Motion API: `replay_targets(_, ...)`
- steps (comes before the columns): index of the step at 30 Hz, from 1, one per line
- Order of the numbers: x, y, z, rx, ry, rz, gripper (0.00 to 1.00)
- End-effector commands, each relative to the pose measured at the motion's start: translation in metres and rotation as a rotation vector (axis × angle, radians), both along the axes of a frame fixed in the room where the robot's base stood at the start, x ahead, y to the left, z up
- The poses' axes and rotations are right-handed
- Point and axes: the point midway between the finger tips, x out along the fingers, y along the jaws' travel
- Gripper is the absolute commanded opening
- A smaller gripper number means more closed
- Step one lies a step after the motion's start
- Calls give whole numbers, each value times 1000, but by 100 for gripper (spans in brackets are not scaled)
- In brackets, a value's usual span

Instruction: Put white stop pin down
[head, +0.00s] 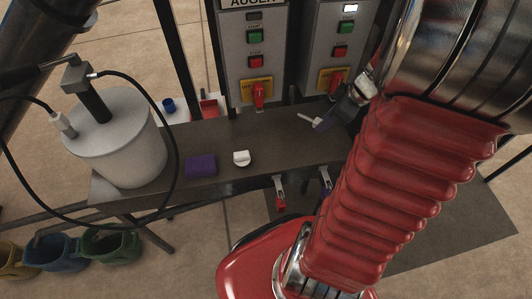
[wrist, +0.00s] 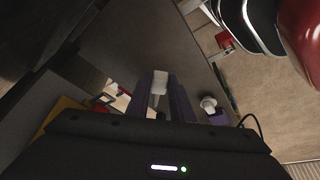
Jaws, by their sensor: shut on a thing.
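The white stop pin (head: 307,118) is held in my gripper (head: 322,123), over the right part of the dark bench (head: 225,132). In the wrist view the white pin (wrist: 159,82) shows between the two purple fingers of my gripper (wrist: 161,88), which are shut on it. Its lower part is hidden between the fingers. In the head view it sticks out to the left of the fingertips. I cannot tell whether it touches the bench top.
A white knob-like piece (head: 241,158) and a purple block (head: 200,166) are on the bench, left of my gripper. A grey-white canister (head: 117,145) stands at the left end. Control boxes with red switches (head: 259,94) rise behind. Bare bench lies between the gripper and the white piece.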

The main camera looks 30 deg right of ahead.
Motion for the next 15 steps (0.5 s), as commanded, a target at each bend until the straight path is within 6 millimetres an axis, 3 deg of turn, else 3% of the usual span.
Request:
replay_targets(8,-2,-2,-6,3,1,-7,0)
replay_targets(15,-2,-1,-40,5,3,-8,0)
